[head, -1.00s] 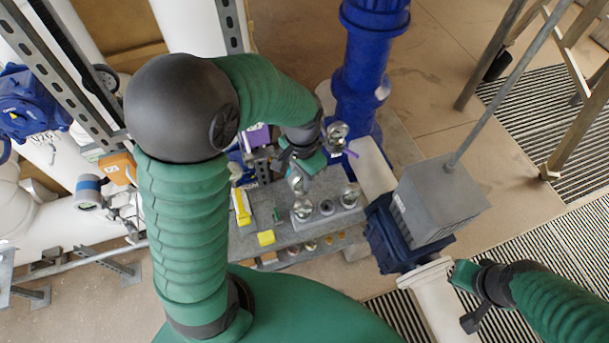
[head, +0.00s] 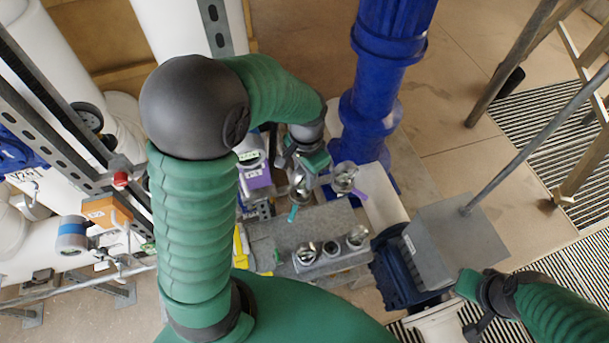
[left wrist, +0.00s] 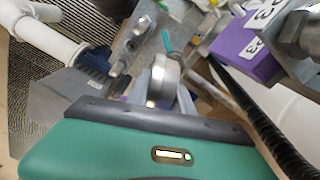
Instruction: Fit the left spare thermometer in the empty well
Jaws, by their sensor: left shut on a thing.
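My left gripper (head: 302,170) is shut on a round silver dial thermometer (head: 300,186), held above the pipework at mid-picture. Another dial thermometer (head: 344,174) with a purple tag (head: 359,196) stands just to the right. The well under the held thermometer is not clearly seen. My right gripper (head: 470,305) is at the lower right, its jaw gap unclear.
A blue vertical pipe (head: 372,95) stands behind. A grey box (head: 455,243) is at the right. A purple labelled block (left wrist: 247,48) is close in the wrist view.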

